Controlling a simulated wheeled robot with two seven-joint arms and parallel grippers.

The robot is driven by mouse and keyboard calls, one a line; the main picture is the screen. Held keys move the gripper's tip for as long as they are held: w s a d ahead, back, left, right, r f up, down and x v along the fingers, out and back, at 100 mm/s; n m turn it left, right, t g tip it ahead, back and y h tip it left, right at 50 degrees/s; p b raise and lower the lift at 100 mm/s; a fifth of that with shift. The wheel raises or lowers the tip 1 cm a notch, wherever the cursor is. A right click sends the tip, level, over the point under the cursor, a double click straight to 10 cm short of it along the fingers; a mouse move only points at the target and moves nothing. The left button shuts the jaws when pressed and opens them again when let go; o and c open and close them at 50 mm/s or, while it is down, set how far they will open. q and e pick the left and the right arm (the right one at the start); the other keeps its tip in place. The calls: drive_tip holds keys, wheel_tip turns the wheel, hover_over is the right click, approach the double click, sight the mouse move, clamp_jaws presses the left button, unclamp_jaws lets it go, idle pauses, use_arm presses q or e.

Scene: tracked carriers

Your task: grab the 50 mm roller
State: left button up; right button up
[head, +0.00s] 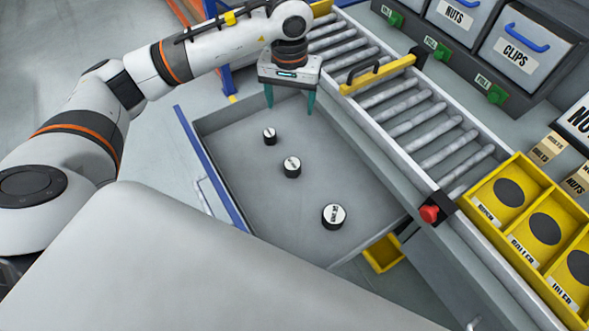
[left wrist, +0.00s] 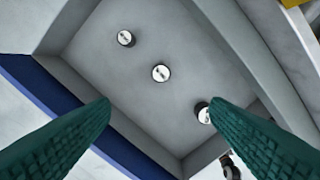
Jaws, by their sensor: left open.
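Three round black rollers with white labelled tops stand apart in a grey drawer (head: 228,178): a small one (head: 270,136), a middle one (head: 292,167) and the widest-looking one (head: 334,216). The labels are too small to read, so I cannot tell which is 50 mm. My left gripper (head: 290,109) is open and empty, pointing down over the drawer's far end, above the rollers. In the left wrist view, the middle roller (left wrist: 160,73) lies between the green fingertips (left wrist: 160,103). Another roller (left wrist: 203,112) is partly covered by the right-hand finger. My right gripper is out of view.
A roller conveyor (head: 400,105) with a yellow bar (head: 378,75) runs along the drawer's right side. A red knob (head: 429,214) sits at its edge. Yellow labelled bins (head: 510,170) stand at right. Grey boxes marked nuts and clips (head: 524,52) stand behind. The drawer floor around the rollers is clear.

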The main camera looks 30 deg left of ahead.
use_arm(q)
drive_tip(key=b, duration=1.2)
hover_over(292, 164)
wheel_tip(292, 164, down, 14)
drive_tip(key=shift+f+b, duration=0.65)
drive_tip(key=shift+f, duration=0.2)
wheel_tip(292, 164, down, 6)
drive_tip(key=shift+r, duration=0.2)
wheel_tip(292, 164, down, 5)
drive_tip(key=shift+f, duration=0.15)
drive_tip(key=shift+w, duration=0.1)
drive_tip(key=c, duration=1.2)
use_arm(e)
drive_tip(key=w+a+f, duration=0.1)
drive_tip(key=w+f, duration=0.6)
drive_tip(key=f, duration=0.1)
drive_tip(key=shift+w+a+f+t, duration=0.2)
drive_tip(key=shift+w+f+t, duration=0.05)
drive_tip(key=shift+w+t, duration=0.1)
